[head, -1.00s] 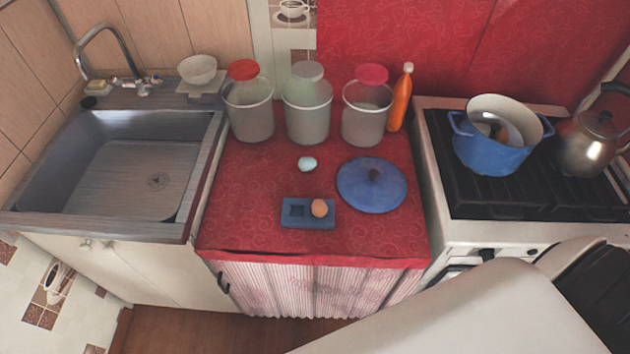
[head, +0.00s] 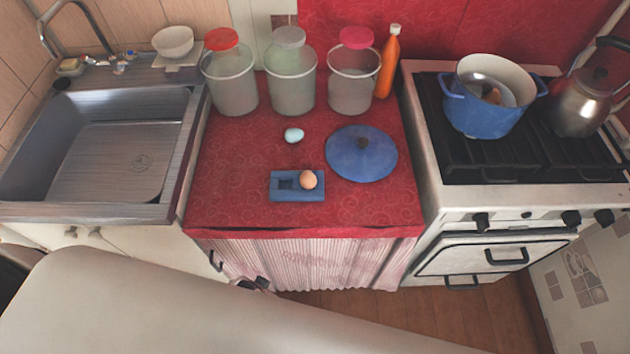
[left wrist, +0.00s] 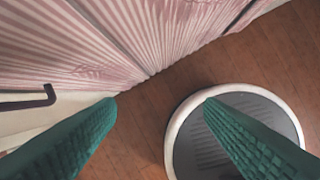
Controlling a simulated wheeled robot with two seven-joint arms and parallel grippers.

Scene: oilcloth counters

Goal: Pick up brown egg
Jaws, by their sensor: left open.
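The brown egg (head: 308,180) sits in the right-hand hollow of a small blue holder (head: 298,195) on the red counter. The holder's left hollow is empty. My left gripper (left wrist: 160,102) shows in the left wrist view with two green fingers wide apart and nothing between them. It is over the wooden floor by the striped curtain, below and in front of the counter, away from the egg. In the head view my left arm crosses the bottom and largely hides the gripper. My right gripper is not in view.
A pale blue egg (head: 294,135) lies behind the holder, and a blue lid (head: 361,153) lies to its right. Several jars stand at the back beside an orange bottle (head: 388,62). A blue pot (head: 485,112) on the stove holds something brownish. The counter's front edge (head: 300,232) is clear.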

